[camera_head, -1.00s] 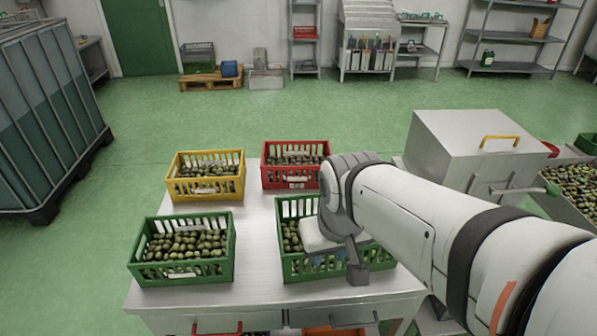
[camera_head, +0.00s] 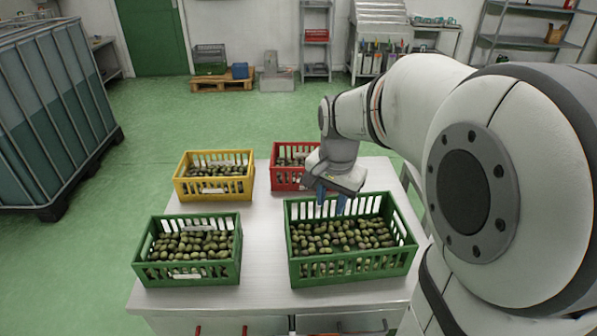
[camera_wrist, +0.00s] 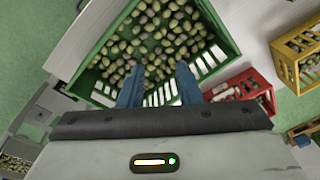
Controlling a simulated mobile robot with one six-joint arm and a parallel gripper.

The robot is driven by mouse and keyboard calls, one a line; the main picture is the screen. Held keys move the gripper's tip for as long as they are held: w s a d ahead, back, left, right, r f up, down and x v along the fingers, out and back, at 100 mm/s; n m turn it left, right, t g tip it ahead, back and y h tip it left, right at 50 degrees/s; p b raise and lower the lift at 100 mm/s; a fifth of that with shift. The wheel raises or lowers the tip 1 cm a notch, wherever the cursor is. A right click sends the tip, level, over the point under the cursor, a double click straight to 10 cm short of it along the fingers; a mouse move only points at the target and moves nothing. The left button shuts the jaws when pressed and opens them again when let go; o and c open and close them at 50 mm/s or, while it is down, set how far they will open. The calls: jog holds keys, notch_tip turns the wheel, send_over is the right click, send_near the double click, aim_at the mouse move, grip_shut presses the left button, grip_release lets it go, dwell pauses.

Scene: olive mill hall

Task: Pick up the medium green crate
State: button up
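Two green crates of olives stand on the table. The left one (camera_head: 186,278) looks smaller than the right one (camera_head: 352,268); I cannot tell for certain which is called medium. My gripper (camera_head: 331,206) points down at the far wall of the right green crate, with its two blue fingers apart and nothing seen gripped. In the wrist view, the fingers (camera_wrist: 158,88) overlap the edge of this crate (camera_wrist: 215,62), with olives beyond. I cannot tell whether the fingertips touch the rim or straddle it.
A yellow crate (camera_head: 214,190) and a red crate (camera_head: 284,178), both with olives, stand behind on the table (camera_head: 262,270). The red crate is close behind my gripper. Bare table lies between the two green crates. A large ribbed tank (camera_head: 50,120) stands at left.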

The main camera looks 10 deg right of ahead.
jog(key=w+d+f+m, duration=0.2)
jog(key=w+f+m, duration=0.1)
jog(key=w, duration=0.1)
jog(key=w+d+f+m+g+b, duration=0.1)
jog(key=w+d+f+m, duration=0.2)
jog(key=w, duration=0.1)
jog(key=w+d+f+m, duration=0.2)
jog(key=w+f+m, duration=0.1)
jog(key=w+m, duration=0.1)
jog(key=shift+w+d+f+b, duration=0.3)
jog(key=shift+w+f, duration=0.05)
jog(key=shift+w, duration=0.2)
send_over(335, 223)
jog(key=f, duration=0.7)
jog(key=shift+w, duration=0.2)
jog(key=shift+c, duration=0.3)
jog(key=shift+r, duration=0.1)
grip_shut()
